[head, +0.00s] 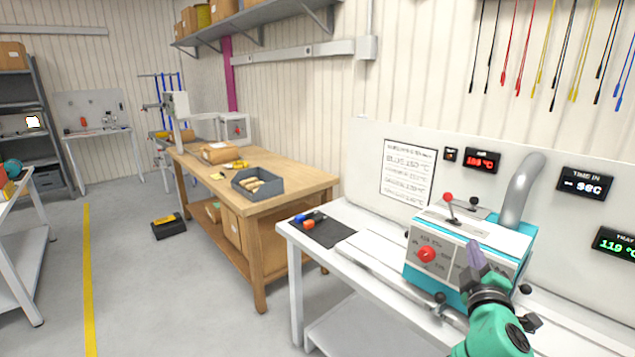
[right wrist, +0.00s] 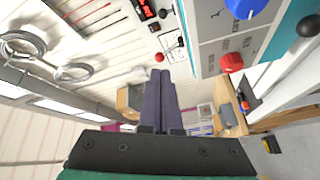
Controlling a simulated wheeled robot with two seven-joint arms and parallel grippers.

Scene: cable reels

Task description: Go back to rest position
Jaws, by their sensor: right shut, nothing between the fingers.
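My right gripper (head: 474,254) is in front of the teal and grey machine (head: 466,246) on the white bench, at the lower right of the head view. In the right wrist view its two dark fingers (right wrist: 160,84) lie together, shut with nothing between them. The machine's panel (right wrist: 225,40) with a red knob and a blue knob fills the upper right of that view. In the head view the red knob (head: 426,254) shows just left of the gripper. Whether the gripper touches the machine cannot be told. My left gripper is not in view.
The white bench (head: 330,208) carries a dark mat (head: 328,232) with small coloured pieces. A wooden table (head: 290,178) with a grey bin (head: 258,184) stands left of it. A black and yellow case (head: 168,226) lies on the floor. Open floor (head: 140,290) is at the left.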

